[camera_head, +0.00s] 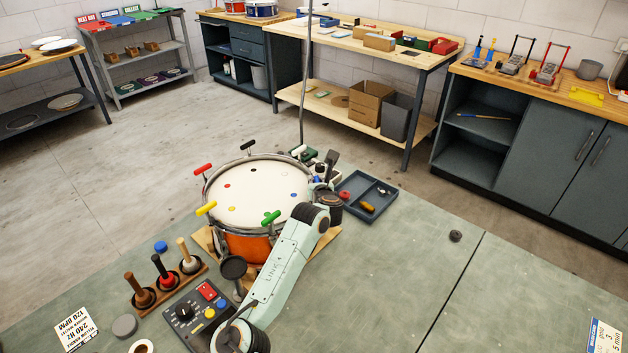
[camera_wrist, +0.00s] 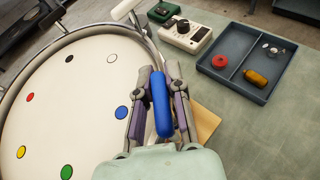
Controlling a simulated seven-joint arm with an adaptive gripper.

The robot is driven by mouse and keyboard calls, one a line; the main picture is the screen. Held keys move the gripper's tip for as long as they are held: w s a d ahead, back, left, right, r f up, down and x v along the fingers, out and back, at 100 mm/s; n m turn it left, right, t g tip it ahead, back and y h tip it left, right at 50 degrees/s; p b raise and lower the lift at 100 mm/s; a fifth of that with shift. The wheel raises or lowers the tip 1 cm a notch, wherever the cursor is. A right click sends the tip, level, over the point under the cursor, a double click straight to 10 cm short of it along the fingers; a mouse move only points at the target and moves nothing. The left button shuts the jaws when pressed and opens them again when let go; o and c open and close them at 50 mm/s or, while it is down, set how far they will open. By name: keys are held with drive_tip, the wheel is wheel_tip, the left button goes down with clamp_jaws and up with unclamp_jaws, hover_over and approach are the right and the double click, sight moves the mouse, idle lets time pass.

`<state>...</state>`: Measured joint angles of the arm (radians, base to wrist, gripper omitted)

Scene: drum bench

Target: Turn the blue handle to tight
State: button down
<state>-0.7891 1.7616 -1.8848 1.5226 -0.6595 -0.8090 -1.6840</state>
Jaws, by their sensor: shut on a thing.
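The blue handle (camera_wrist: 162,104) lies between the two fingers of my gripper (camera_wrist: 158,100) in the wrist view, at the drum's rim. My gripper is shut on it. In the head view my arm reaches to the right side of the drum, and the blue handle is mostly hidden there. The drum (camera_head: 262,190) has an orange shell, a metal hoop and a white head with coloured dots. A blue dot (camera_wrist: 121,112) on the head is beside the blue handle. Red (camera_head: 202,169), black (camera_head: 248,146), yellow (camera_head: 206,208) and green (camera_head: 270,217) handles stand around the rim.
A grey tray (camera_wrist: 231,66) with an orange-brown piece lies right of the drum. A white-topped device (camera_wrist: 187,37) is near it. Mallets (camera_head: 157,268) and a control box (camera_head: 196,308) are at front left. The bench's right side is mostly clear.

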drive_tip(key=m+h, duration=0.1)
drive_tip(key=h, duration=0.1)
drive_tip(key=m+h, duration=0.2)
drive_tip(key=shift+d+m, duration=0.2)
drive_tip(key=shift+m, duration=0.1)
drive_tip(key=shift+s+d+m+g+h, duration=0.15)
drive_tip(key=shift+d+m+g+h, duration=0.15)
drive_tip(key=shift+m+g+h, duration=0.95)
drive_tip(key=shift+s+d+m+g+h, duration=0.2)
drive_tip(key=shift+m+g+h, duration=0.7)
drive_tip(key=shift+m+h, duration=0.7)
drive_tip(key=shift+s+d+m+g+h, duration=0.1)
drive_tip(key=shift+d+m+g+h, duration=0.25)
drive_tip(key=shift+m+g+h, duration=1)
drive_tip(key=shift+s+d+m+h, duration=0.1)
drive_tip(key=shift+m+h, duration=0.2)
drive_tip(key=shift+m, duration=0.2)
drive_tip(key=c, duration=1.1)
unclamp_jaws()
drive_tip(key=v, duration=1.2)
drive_tip(key=shift+r, duration=0.15)
